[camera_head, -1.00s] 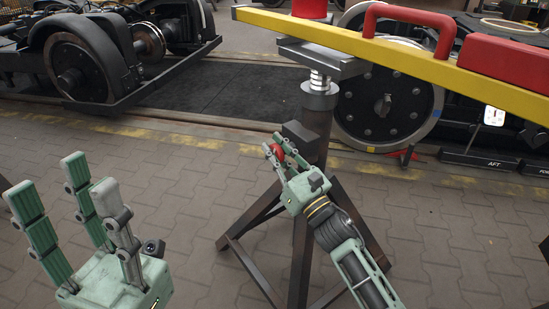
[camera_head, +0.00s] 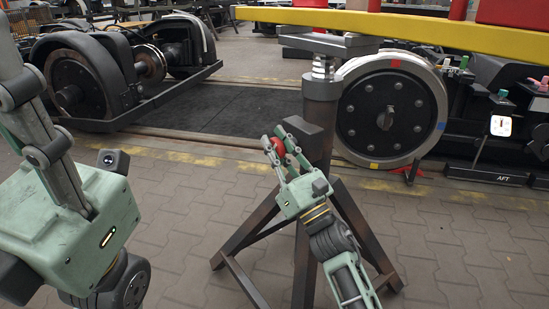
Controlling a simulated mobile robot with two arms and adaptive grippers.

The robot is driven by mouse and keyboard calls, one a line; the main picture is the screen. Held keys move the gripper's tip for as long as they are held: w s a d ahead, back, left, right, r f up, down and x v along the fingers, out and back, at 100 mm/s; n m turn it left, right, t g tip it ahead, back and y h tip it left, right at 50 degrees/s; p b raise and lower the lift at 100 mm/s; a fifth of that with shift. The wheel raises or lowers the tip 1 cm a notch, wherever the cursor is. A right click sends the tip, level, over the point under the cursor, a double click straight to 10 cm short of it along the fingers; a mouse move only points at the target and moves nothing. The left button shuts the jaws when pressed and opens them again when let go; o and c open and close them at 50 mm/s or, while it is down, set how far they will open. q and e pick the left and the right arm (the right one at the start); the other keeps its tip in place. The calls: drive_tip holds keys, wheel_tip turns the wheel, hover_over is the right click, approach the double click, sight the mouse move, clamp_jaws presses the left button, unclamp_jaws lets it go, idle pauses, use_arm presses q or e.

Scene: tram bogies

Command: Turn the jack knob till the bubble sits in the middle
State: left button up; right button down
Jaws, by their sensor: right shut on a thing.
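The jack is a dark post (camera_head: 319,115) on splayed legs, with a bright screw and a flat head (camera_head: 328,43) under a yellow beam (camera_head: 400,27). A red knob (camera_head: 279,147) sits at the side of the post, partly covered by fingers. My right gripper (camera_head: 278,138) is shut on this knob, its arm rising from the lower right. My left gripper's green palm (camera_head: 75,225) is large and near at the left, clear of the jack. Its fingertips are out of the frame, so its opening is unclear. I cannot make out a bubble.
A spoked-bolt wheel (camera_head: 388,115) stands behind the jack at right. A wheelset bogie (camera_head: 100,75) is at the back left.

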drive_tip(key=shift+s+a+f+b, duration=0.1)
drive_tip(key=shift+a+f+b, duration=0.15)
drive_tip(key=shift+b, duration=0.15)
drive_tip(key=c, duration=1.7)
unclamp_jaws()
drive_tip(key=shift+r, duration=0.1)
drive_tip(key=shift+c, duration=0.2)
drive_tip(key=shift+d, duration=0.1)
drive_tip(key=shift+r, duration=0.1)
drive_tip(key=v, duration=1.2)
